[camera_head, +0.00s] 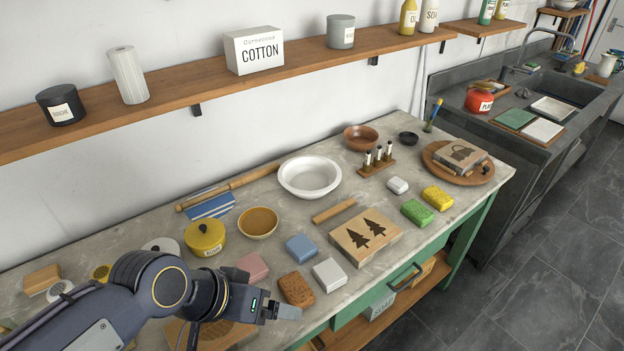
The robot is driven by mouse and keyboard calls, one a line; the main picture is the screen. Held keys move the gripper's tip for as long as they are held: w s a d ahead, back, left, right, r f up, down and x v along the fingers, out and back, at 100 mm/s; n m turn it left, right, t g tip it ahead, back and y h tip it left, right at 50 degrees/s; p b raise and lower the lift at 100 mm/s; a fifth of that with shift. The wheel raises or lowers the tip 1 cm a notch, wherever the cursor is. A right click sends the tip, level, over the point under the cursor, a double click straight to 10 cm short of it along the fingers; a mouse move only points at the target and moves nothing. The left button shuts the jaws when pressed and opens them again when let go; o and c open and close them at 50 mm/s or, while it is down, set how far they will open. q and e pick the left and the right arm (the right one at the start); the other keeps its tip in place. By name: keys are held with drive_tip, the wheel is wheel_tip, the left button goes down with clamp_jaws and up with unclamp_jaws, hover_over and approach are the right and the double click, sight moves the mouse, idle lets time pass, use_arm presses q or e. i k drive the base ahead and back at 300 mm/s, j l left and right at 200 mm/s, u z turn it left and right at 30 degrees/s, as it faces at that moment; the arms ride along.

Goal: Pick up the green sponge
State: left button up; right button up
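The green sponge (417,212) lies flat on the grey worktop (340,282) near its front edge, right of the middle. The yellow sponge (437,197) lies just behind and to the right of it, and a small white block (398,185) lies behind it. My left gripper (289,312) is over the front edge of the worktop, well to the left of the green sponge and apart from it. Its fingertips are seen side-on, so I cannot tell whether it is open or shut. My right gripper is not in view.
A wooden block with printed trees (366,236) lies between my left gripper and the green sponge. White (329,274), brown (296,289) and blue (301,247) blocks lie near the gripper. A round board (474,178) with a printed block stands at the right end. A wall shelf (205,85) runs above.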

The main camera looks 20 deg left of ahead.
sight(412, 209)
drive_tip(key=u, duration=0.35)
drive_tip(key=i+l+u, duration=0.15)
drive_tip(key=u, duration=0.2)
drive_tip(key=i+l+u, duration=0.1)
drive_tip(key=l+u, duration=0.15)
drive_tip(key=u, duration=0.15)
drive_tip(key=l+u, duration=0.2)
drive_tip(key=u, duration=0.15)
drive_tip(key=i+l+u, duration=0.15)
drive_tip(key=l+u, duration=0.2)
drive_tip(key=l, duration=0.95)
drive_tip(key=l+u, duration=0.35)
drive_tip(key=l, duration=2.4)
